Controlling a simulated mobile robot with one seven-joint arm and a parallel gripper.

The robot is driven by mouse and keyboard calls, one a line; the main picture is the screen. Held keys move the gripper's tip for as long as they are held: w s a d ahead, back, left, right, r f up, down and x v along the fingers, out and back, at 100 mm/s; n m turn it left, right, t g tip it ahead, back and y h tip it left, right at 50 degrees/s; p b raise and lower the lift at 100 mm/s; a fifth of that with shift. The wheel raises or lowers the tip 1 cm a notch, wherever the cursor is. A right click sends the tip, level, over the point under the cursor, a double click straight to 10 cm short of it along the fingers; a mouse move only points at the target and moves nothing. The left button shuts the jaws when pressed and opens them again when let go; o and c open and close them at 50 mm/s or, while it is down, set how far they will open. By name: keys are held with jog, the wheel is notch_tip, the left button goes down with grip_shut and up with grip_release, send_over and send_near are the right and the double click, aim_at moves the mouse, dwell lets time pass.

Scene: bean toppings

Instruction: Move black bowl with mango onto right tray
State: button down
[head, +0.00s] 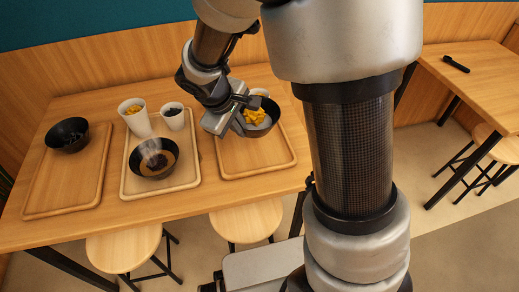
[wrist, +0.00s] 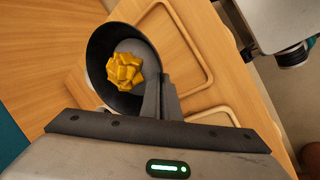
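The black bowl (head: 273,106) holds yellow mango (head: 255,116) and appears over the back part of the right tray (head: 262,168) in the head view. In the wrist view the bowl (wrist: 97,57) fills the upper left, with the mango (wrist: 124,72) inside. My gripper (head: 246,105) is at the bowl's left side. In the wrist view its fingers (wrist: 160,84) are close together at the bowl's rim, one inside and one outside, so it looks shut on the rim. I cannot tell whether the bowl touches the tray.
A middle tray (head: 184,184) carries a steaming bowl (head: 135,160) and two white cups (head: 139,122). The left tray (head: 60,191) has a dark bowl (head: 56,137) at its back. A whitish item (head: 260,92) is partly hidden behind my gripper. The right tray's front is clear.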

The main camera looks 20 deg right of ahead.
notch_tip(320, 180, down, 10)
jog(key=b, duration=0.3)
jog(key=shift+r, duration=0.15)
jog(key=shift+f+b, duration=0.25)
jog(key=shift+b, duration=0.1)
jog(key=c, duration=2)
grip_release()
jog(key=shift+r, duration=0.1)
